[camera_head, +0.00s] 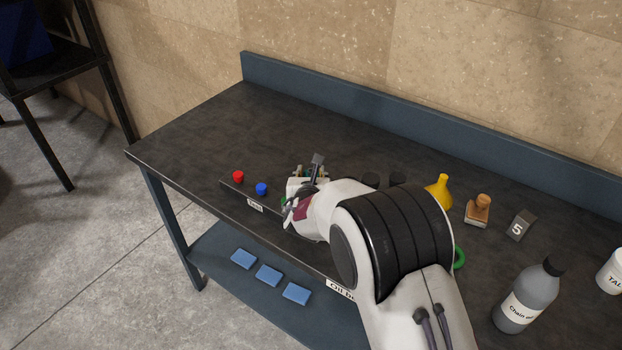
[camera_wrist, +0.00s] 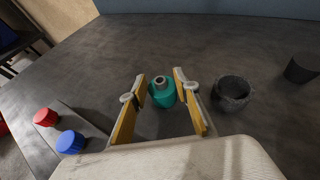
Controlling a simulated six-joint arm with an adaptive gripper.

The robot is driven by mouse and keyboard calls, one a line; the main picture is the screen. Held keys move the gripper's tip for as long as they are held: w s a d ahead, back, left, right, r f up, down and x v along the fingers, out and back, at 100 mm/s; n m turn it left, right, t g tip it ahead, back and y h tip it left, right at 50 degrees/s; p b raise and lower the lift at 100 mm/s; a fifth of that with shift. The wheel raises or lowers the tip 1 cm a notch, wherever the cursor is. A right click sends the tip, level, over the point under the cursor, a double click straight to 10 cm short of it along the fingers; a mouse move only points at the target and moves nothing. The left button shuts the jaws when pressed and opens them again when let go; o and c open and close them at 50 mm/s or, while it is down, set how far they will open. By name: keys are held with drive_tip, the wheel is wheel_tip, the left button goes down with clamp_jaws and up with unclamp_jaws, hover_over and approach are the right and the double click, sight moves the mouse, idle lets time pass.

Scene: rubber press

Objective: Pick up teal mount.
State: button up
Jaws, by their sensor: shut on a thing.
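The teal mount (camera_wrist: 162,96) is a short teal cylinder with a grey metal neck on top. In the wrist view it sits between the two yellow-lined fingers of my gripper (camera_wrist: 160,78). My gripper is shut on it. In the head view my gripper (camera_head: 310,172) is over the front part of the bench, and my arm hides most of it and the mount. I cannot tell whether the mount touches the bench top.
A red mount (camera_wrist: 45,117) and a blue mount (camera_wrist: 70,142) stand on a dark labelled strip at the left. A black cup-like piece (camera_wrist: 232,92) is close on the right, with another dark piece (camera_wrist: 301,69) beyond. A yellow funnel (camera_head: 439,192) and grey bottle (camera_head: 528,297) stand farther right. The bench's back left is clear.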

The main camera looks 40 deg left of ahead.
drive_tip(key=shift+r, duration=0.2)
wheel_tip(320, 180, up, 18)
drive_tip(key=shift+f, duration=0.2)
idle(0.7)
idle(0.6)
